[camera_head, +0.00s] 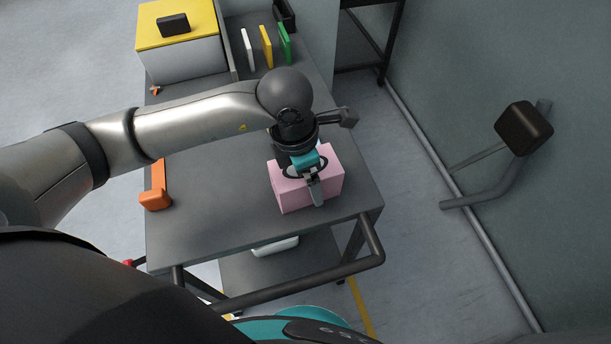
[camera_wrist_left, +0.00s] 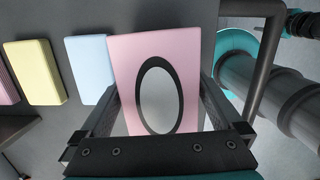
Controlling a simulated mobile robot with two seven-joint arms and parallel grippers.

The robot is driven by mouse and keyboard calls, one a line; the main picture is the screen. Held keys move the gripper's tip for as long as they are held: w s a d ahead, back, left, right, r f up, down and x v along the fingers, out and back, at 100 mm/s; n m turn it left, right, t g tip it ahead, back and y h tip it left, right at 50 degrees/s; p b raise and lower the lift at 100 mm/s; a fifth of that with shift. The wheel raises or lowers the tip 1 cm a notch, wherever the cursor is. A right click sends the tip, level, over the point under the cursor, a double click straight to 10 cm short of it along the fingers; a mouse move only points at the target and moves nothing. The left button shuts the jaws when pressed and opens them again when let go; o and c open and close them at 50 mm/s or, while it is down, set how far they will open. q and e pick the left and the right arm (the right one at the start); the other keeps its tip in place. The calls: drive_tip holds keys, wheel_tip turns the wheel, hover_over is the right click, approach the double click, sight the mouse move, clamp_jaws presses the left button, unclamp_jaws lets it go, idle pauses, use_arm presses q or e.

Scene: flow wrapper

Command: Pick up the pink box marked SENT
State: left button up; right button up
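A pink box (camera_head: 325,185) is near the front right of the grey cart top (camera_head: 215,220). A dark oval ring with a grey middle marks its top face, clear in the left wrist view (camera_wrist_left: 158,42); I cannot read any word there. My left gripper (camera_head: 308,178) comes down over the box. In the left wrist view its fingers (camera_wrist_left: 160,85) lie along opposite sides, tips against the box edges with no clear gap, so it looks shut on the box. I cannot tell whether the box rests on the cart or is raised. My right gripper is in neither view.
Beside the pink box in the left wrist view are a light blue box (camera_wrist_left: 90,66) and a yellow box (camera_wrist_left: 35,72). Upright white, yellow and green panels (camera_head: 266,46) stand at the back. An orange piece (camera_head: 157,199) lies left. A dark rail (camera_head: 300,290) runs along the cart's front.

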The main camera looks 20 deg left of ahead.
use_arm(q)
drive_tip(key=c, duration=1.2)
drive_tip(key=shift+o, duration=0.2)
drive_tip(key=shift+r, duration=0.1)
